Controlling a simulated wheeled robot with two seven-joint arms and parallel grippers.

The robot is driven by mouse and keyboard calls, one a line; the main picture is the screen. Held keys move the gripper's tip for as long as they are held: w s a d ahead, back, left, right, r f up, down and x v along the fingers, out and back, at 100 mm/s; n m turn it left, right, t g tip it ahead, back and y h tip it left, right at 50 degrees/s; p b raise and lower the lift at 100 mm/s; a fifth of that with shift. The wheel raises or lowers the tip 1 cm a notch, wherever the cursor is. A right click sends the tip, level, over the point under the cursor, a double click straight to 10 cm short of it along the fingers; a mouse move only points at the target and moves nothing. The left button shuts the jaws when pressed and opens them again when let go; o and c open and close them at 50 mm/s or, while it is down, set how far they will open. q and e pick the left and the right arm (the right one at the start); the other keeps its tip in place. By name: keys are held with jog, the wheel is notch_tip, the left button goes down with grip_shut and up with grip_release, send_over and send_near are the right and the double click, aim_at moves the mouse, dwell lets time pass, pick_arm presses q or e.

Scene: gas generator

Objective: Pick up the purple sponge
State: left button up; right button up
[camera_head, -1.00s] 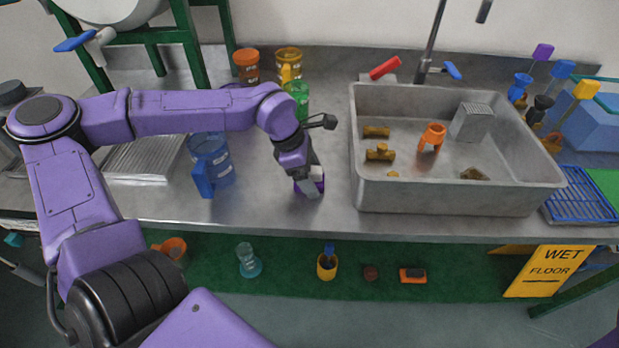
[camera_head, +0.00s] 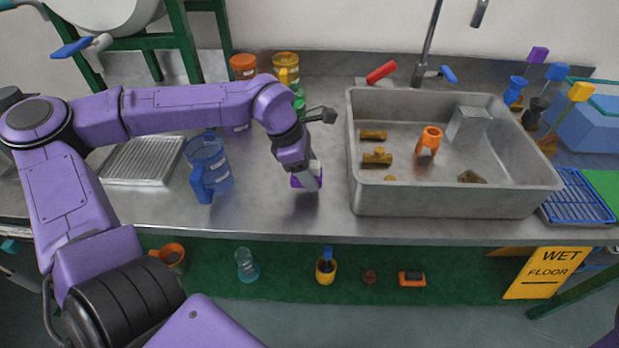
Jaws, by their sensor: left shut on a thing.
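The purple sponge (camera_head: 296,181) is a small purple and whitish block on the metal counter, just left of the sink. My left gripper (camera_head: 308,181) is shut on it from above, and its fingers hide much of the sponge. I cannot tell whether the sponge is touching the counter or slightly above it. My right gripper is not in view.
The grey sink (camera_head: 455,198) holds brown pieces, an orange part (camera_head: 429,139) and a grey block. A blue jug (camera_head: 208,163) stands to the left of my gripper. Orange and yellow containers (camera_head: 286,66) stand behind. The counter front (camera_head: 270,212) is clear.

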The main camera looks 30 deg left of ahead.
pick_arm(q)
jog(key=s+d+r+b, duration=0.1)
jog(key=s+d+r, duration=0.2)
jog(key=s+r, duration=0.6)
jog(key=s, duration=0.4)
jog(key=shift+s+d+r, duration=0.25)
jog(key=shift+d+r, duration=0.15)
